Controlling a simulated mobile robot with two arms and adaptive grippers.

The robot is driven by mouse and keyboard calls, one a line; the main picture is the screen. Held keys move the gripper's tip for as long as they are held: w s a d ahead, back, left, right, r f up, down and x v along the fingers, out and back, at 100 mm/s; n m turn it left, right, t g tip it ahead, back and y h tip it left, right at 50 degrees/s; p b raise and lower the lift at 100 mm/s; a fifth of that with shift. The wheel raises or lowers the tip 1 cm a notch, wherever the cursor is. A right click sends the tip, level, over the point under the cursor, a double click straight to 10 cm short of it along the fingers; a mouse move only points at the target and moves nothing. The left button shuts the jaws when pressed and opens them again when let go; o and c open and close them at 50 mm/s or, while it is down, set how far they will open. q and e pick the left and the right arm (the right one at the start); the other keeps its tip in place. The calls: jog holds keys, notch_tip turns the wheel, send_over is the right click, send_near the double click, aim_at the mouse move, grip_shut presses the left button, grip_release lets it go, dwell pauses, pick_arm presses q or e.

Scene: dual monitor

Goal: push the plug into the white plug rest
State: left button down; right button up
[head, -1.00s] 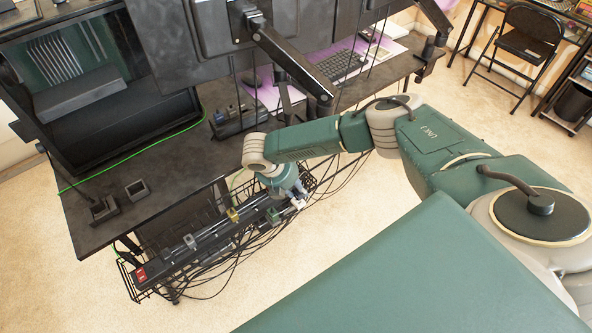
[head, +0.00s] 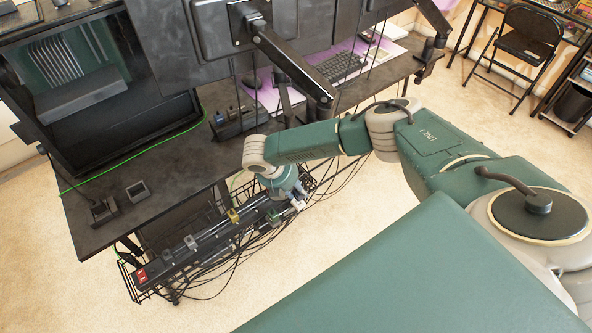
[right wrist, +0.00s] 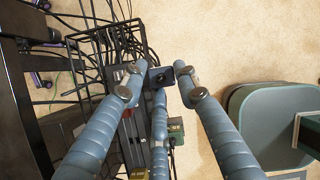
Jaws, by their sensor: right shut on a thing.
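My right gripper (head: 290,190) reaches down over the wire cable basket under the desk edge. In the right wrist view, its blue fingers (right wrist: 160,80) are closed around a small black piece (right wrist: 160,74), which looks like the plug. A small white piece (head: 298,205), probably the white plug rest, shows just below the gripper in the head view. The fingers partly hide this spot, so I cannot tell whether plug and rest touch. My left gripper is not in view.
The black wire basket (head: 133,284) holds a long power strip (head: 205,238) with a red switch (head: 142,275) and several plugs. Loose black cables hang around it. The dark desk (head: 95,235) is close above and left. Carpet (head: 370,235) is open to the right.

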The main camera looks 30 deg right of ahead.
jog(key=shift+p, duration=0.3)
jog(key=shift+f+b, duration=1)
jog(key=shift+f, duration=0.4)
jog(key=o, duration=1.2)
jog(key=shift+o, duration=0.2)
jog(key=v, duration=1.2)
